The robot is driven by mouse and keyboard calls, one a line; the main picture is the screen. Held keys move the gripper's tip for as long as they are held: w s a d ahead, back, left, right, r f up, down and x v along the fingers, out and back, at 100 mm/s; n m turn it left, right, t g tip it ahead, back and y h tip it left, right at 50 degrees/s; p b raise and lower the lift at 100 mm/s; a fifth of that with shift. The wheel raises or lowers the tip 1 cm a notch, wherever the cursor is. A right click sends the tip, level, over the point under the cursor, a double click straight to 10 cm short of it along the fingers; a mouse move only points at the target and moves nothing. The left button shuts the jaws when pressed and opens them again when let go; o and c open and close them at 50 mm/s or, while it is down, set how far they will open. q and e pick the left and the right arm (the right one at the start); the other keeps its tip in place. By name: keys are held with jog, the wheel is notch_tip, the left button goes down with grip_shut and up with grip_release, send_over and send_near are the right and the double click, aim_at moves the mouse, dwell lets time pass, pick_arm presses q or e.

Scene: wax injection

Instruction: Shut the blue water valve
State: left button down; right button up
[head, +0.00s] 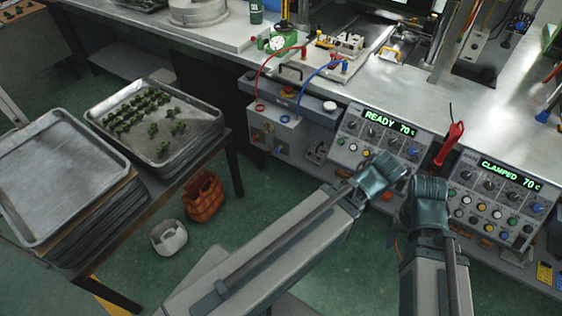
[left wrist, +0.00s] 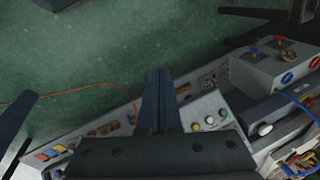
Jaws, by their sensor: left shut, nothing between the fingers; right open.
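In the left wrist view the box (left wrist: 262,70) is at the upper right, with blue round parts (left wrist: 287,78) on one face. I cannot tell which blue part is the water valve or how it is turned. My left gripper (left wrist: 160,73) is shut and empty, apart from the box. In the head view my left gripper (head: 398,168) is in front of the control panels. My right gripper (head: 428,183) is open beside it; its fingertips are mostly hidden.
Two control panels (head: 385,135) line the bench front, one reading READY and one CLAMPED. A red handle (head: 449,146) sticks out between them. A blue hose (head: 318,76) and a red hose (head: 270,62) arch above the box.

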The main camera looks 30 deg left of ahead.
pick_arm(q)
jog(key=w+a+f+m+t+y+b, duration=0.2)
jog(key=a+f+b, duration=0.6)
jog(key=b, duration=0.6)
jog(key=w+a+f+m+t+y+b, duration=0.1)
jog(key=w+a+f+t+y+b, duration=0.3)
jog(key=b, duration=1.1)
jog(key=w+a+f+m+t+y+b, duration=0.2)
jog(key=w+a+f+t+y+b, duration=0.2)
jog(key=w+a+f+b, duration=0.4)
jog(key=a+f+t+b, duration=0.1)
jog(key=a+f+b, duration=0.3)
jog(key=a+b, duration=0.2)
jog(key=shift+w+f+m+b, duration=0.2)
jog(key=shift+f+m+b, duration=0.05)
jog(key=shift+m+b, duration=0.05)
jog(key=shift+a, duration=0.1)
send_near(278, 149)
jog(key=w+a, duration=0.3)
jog(key=w, duration=0.3)
jog(key=shift+s+a+f, duration=0.25)
jog(key=shift+a+f, duration=0.1)
jog(key=shift+a, duration=0.25)
jog(key=shift+r, duration=0.1)
